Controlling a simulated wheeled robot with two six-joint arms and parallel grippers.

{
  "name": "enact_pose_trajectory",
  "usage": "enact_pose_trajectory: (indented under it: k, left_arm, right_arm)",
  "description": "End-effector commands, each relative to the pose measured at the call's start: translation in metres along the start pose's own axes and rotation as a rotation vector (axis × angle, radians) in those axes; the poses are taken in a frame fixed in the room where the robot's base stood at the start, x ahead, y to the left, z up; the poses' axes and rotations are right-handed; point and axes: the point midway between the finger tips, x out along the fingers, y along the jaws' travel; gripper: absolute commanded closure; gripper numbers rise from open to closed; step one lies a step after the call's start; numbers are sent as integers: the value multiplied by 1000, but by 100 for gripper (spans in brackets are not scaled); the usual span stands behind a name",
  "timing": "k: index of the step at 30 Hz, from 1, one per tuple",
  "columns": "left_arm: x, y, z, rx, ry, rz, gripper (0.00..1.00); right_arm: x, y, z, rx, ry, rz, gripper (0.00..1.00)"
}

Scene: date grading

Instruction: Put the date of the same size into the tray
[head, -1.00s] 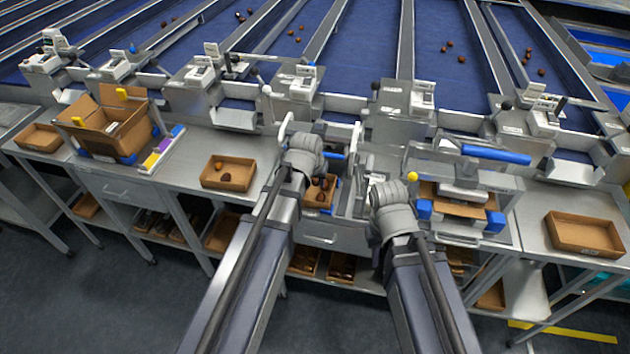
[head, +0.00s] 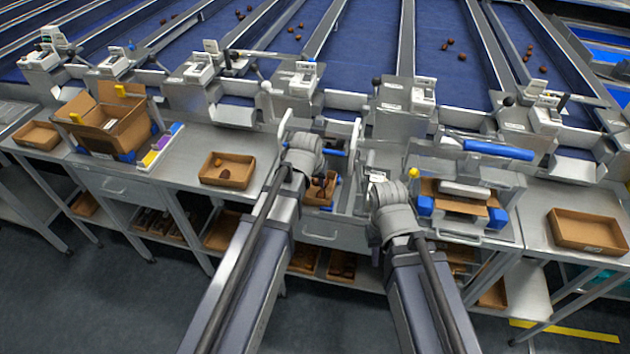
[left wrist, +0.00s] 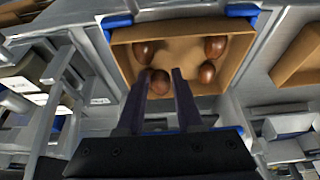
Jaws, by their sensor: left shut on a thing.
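A cardboard box with blue corner holders (left wrist: 122,57) holds several brown dates in the left wrist view. One date (left wrist: 160,84) is between the fingers of my left gripper (left wrist: 163,76), which is shut on it, low at the near side of the box. The other dates lie near the side walls, one at upper left (left wrist: 143,50) and two at right (left wrist: 207,73). In the head view this box (head: 318,205) is partly hidden by my left gripper (head: 322,184). My right gripper (head: 383,180) is beside it at the right; its fingers are hidden.
A cardboard tray (head: 205,180) with two dates stands on the bench to the left. An empty cardboard tray (head: 588,243) is at far right. A blue-handled press (head: 495,149) stands right of my right gripper. Several dates lie on the blue belts (head: 450,85) behind.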

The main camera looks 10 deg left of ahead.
Motion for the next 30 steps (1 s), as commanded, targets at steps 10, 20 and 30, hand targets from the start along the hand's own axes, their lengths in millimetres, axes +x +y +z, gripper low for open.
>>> enact_pose_trajectory:
  k: [10, 20, 30]
  left_arm:
    - [5, 0, 2, 0, 0, 0, 84]
    - [8, 0, 3, 0, 0, 0, 84]
    - [8, 0, 4, 0, 0, 0, 45]
  right_arm:
    - [6, 0, 0, 0, 0, 0, 74]
    - [9, -1, 0, 0, 0, 0, 74]
    - [9, -1, 0, 0, 0, 0, 74]
